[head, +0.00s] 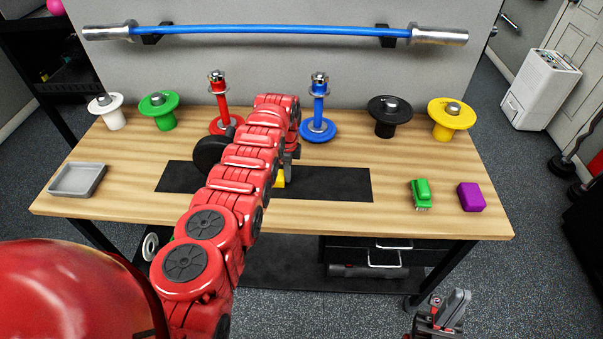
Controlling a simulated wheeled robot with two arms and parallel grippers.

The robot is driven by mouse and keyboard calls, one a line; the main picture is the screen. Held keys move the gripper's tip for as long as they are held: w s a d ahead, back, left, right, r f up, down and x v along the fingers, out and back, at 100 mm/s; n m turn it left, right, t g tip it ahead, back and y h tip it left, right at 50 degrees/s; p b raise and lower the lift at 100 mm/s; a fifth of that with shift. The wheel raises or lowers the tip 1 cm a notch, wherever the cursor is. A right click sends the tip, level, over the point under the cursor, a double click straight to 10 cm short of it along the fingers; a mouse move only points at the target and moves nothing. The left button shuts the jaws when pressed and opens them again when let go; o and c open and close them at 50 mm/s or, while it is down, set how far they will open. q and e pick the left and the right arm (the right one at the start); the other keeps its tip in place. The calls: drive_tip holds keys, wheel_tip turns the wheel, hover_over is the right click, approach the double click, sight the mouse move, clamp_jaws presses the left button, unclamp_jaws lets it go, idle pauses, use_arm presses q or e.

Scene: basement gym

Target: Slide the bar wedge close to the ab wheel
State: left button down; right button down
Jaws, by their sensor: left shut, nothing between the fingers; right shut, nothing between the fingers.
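The bar wedge, a small yellow piece (279,180), shows on the black mat (335,184), mostly hidden behind my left arm. The ab wheel, with a black wheel (209,153), stands at the mat's back edge, left of the wedge; my arm hides its right part. My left gripper (287,172) is shut and points down right beside the yellow wedge. I cannot tell whether it touches it. My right gripper (456,304) is shut and empty, low in front of the table at the right.
On the wooden table (330,216) stand a red post (222,105), a blue post (318,108) and several colored plate holders at the back. A grey tray (77,179) lies left; a green brush (421,192) and a purple block (471,197) lie right. The mat's right half is clear.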

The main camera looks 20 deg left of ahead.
use_arm(q)
drive_tip(key=shift+s+a, duration=0.15)
drive_tip(key=shift+a, duration=0.65)
drive_tip(key=shift+s+a+f, duration=0.1)
drive_tip(key=shift+s+a, duration=0.1)
drive_tip(key=shift+a, duration=0.35)
drive_tip(key=shift+d, duration=0.1)
